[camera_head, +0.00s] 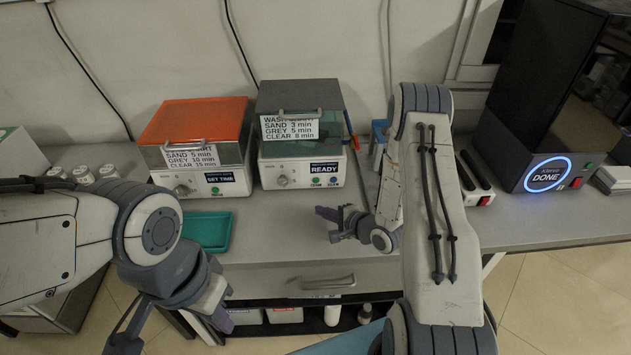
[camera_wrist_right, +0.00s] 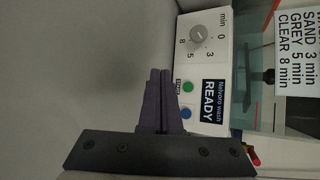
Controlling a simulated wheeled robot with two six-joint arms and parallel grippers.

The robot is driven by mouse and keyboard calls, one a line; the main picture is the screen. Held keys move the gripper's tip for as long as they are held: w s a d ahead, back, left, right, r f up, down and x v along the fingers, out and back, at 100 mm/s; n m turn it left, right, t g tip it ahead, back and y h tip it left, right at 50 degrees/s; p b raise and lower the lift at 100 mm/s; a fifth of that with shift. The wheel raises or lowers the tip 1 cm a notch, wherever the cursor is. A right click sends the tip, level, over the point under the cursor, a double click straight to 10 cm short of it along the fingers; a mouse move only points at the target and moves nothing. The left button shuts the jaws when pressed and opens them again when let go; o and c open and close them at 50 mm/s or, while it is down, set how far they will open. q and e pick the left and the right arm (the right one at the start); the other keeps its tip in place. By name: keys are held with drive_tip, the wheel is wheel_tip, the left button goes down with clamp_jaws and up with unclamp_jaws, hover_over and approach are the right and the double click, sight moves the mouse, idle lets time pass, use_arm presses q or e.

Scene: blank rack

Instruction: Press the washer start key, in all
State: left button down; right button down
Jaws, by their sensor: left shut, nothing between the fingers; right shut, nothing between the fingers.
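The washer (camera_head: 272,172) is a white box under a grey and clear lid, with a chart reading SAND 3, GREY 5, CLEAR 8 min. Its display (camera_head: 323,171) reads READY. Below the display are a green key (camera_head: 316,182) and a blue key (camera_head: 332,182); which is start is too small to read. My right gripper (camera_head: 346,217) is shut and empty in front of the washer. In the right wrist view its fingertips (camera_wrist_right: 159,73) appear beside the green key (camera_wrist_right: 187,87) and blue key (camera_wrist_right: 186,112); contact cannot be told. My left gripper (camera_head: 221,320) is shut, low at the front.
An orange-lidded box (camera_head: 195,118) with a SET TIME display stands left of the washer. A teal tray (camera_head: 207,232) lies before it. White jars (camera_head: 84,175) are at the left. A dark machine (camera_head: 545,110) showing DONE is at the right, beside a red-switched power strip (camera_head: 474,178).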

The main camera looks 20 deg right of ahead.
sight(316, 180)
drive_tip(key=w, duration=0.2)
drive_tip(key=w+d, duration=0.1)
drive_tip(key=w, duration=0.1)
drive_tip(key=w+d+b, duration=0.1)
drive_tip(key=w, duration=0.1)
drive_tip(key=shift+w, duration=0.3)
drive_tip(key=shift+w+d, duration=0.2)
drive_tip(key=shift+w, duration=0.75)
drive_tip(key=shift+w, duration=0.1)
idle(1.2)
drive_tip(key=shift+w+d, duration=0.1)
drive_tip(key=shift+w, duration=0.15)
drive_tip(key=shift+w+d, duration=0.1)
drive_tip(key=shift+w, duration=0.3)
idle(0.8)
drive_tip(key=shift+s, duration=0.15)
drive_tip(key=shift+s+a+p, duration=0.2)
drive_tip(key=shift+s+p, duration=0.25)
drive_tip(key=shift+s, duration=0.15)
